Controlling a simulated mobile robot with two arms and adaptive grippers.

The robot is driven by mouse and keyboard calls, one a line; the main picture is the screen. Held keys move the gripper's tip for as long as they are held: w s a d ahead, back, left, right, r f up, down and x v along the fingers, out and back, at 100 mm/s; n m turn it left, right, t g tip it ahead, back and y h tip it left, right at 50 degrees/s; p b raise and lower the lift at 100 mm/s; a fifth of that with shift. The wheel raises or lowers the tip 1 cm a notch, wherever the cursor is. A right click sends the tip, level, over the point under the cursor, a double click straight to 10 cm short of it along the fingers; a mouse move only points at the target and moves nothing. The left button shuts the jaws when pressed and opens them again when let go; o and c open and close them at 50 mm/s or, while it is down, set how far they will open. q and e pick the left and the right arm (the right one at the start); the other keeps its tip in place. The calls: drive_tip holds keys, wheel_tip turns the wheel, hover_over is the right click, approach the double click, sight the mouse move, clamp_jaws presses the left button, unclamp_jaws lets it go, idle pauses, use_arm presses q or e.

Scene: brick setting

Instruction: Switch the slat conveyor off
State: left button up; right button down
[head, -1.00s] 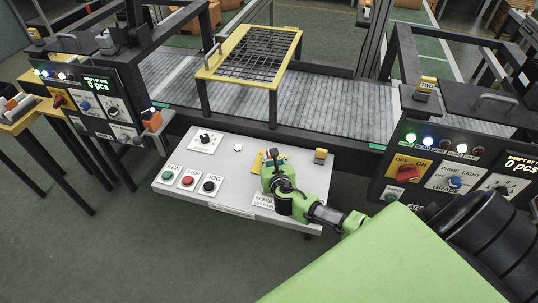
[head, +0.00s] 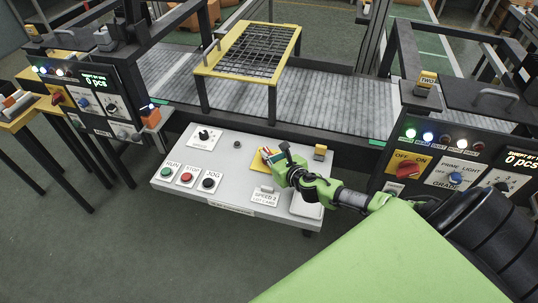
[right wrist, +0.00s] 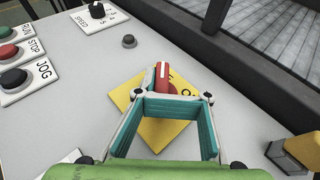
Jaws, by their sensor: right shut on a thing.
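The slat conveyor (head: 330,100) runs behind a grey control panel (head: 225,160). On the panel is a yellow plate (right wrist: 150,128) with a red rotary switch (right wrist: 162,80) that has a white line on it. The switch also shows in the head view (head: 267,152), partly hidden by my gripper. My right gripper (head: 274,160) is at this switch, with its fingertips (right wrist: 170,97) closed on the red handle. The plate's lettering is partly covered in the right wrist view. A small round lamp (head: 237,144) on the panel is dark. My left gripper is out of view.
The panel also carries a green RUN button (head: 167,172), a red STOP button (head: 186,177), a black JOG button (head: 208,183) and a speed knob (head: 204,134). A yellow-topped block (head: 320,152) sits close right of my gripper. A yellow-framed grille (head: 250,50) stands over the belt.

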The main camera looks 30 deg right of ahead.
drive_tip(key=shift+w+d+r, duration=0.15)
drive_tip(key=shift+d+r, duration=0.1)
drive_tip(key=shift+d, duration=0.1)
drive_tip(key=c, duration=2.1)
unclamp_jaws()
drive_tip(key=shift+o, duration=0.3)
drive_tip(key=shift+f, duration=0.15)
drive_tip(key=shift+a+f, duration=0.1)
drive_tip(key=shift+a, duration=0.05)
drive_tip(key=v, duration=1.2)
